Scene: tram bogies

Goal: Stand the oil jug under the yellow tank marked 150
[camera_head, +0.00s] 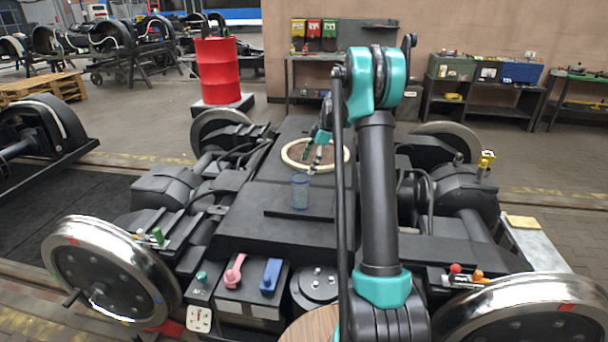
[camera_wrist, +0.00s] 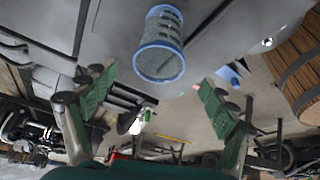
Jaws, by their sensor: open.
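A see-through blue cylindrical vessel (camera_head: 300,191), which I take for the oil jug, stands upright on the dark bogie top near a round, pale-rimmed opening. In the wrist view the vessel (camera_wrist: 160,45), with blue rims, appears ahead of the fingers, roughly midway between them. My gripper (camera_head: 313,158) is above the opening, open and empty, apart from the vessel. In the wrist view its green fingers (camera_wrist: 155,88) are spread wide. A small yellow tank (camera_head: 298,28) hangs on the back wall beside a red tank (camera_head: 314,28) and a green one (camera_head: 329,28). Their markings are too small to read.
A dark workbench (camera_head: 306,75) stands below the tanks. A red drum (camera_head: 217,70) is to its left. More shelves with green and blue boxes (camera_head: 521,72) stand at the right. Shiny wheels (camera_head: 108,273) flank the bogie. Brick floor lies open between bogie and wall.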

